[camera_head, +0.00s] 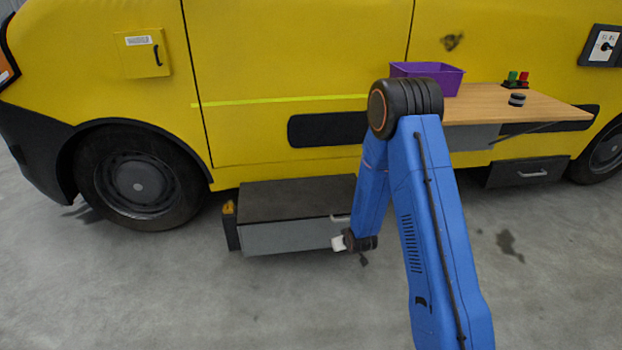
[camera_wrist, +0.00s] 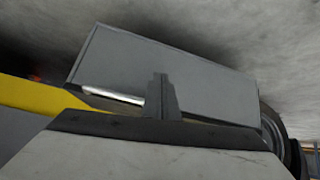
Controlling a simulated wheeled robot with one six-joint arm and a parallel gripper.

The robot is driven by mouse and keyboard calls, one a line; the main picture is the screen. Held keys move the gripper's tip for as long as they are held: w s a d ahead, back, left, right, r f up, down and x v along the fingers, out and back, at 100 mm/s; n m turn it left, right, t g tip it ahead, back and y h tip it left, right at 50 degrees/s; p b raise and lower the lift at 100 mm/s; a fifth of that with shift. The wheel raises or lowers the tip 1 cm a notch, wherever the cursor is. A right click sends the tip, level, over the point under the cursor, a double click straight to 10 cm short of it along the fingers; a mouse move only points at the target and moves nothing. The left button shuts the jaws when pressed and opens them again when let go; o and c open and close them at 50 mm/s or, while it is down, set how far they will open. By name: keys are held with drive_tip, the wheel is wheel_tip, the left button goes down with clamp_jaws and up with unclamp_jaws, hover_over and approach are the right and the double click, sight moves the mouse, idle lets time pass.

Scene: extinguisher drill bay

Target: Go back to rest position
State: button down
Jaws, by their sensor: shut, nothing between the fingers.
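My gripper (camera_head: 342,242) hangs low at the end of my folded blue arm. It is in front of the right part of the grey drawer (camera_head: 285,237) under the yellow van. In the wrist view my gripper (camera_wrist: 161,80) has its dark fingers together and empty. The grey front of the drawer (camera_wrist: 195,75) lies behind the fingers there. The drawer's pale handle (camera_wrist: 112,96) shows left of the fingers, and I cannot tell whether they touch it. In the head view the handle (camera_head: 341,218) is just above my gripper.
The yellow van (camera_head: 300,60) fills the back. A wooden shelf (camera_head: 550,108) juts out at right, bearing a purple bin (camera_head: 428,80), a small dark round object (camera_head: 517,99) and red and green blocks (camera_head: 518,77). A second drawer (camera_head: 527,172) is below. The concrete floor in front is clear.

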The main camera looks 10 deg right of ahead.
drive_tip(key=s+d+r+g, duration=0.1)
drive_tip(key=s+r, duration=0.4)
drive_tip(key=r, duration=0.5)
drive_tip(key=s+d+r+m, duration=0.1)
drive_tip(key=s+r, duration=0.4)
drive_tip(key=r, duration=0.4)
drive_tip(key=s+d+r+g, duration=0.1)
drive_tip(key=s+r, duration=0.4)
drive_tip(key=r, duration=0.5)
drive_tip(key=s+r, duration=0.4)
drive_tip(key=s, duration=0.6)
drive_tip(key=s+r+m+g, duration=0.1)
drive_tip(key=s+r, duration=0.3)
drive_tip(key=s, duration=0.7)
drive_tip(key=s+d+r+g+h, duration=0.1)
drive_tip(key=s+r, duration=0.3)
drive_tip(key=s, duration=0.7)
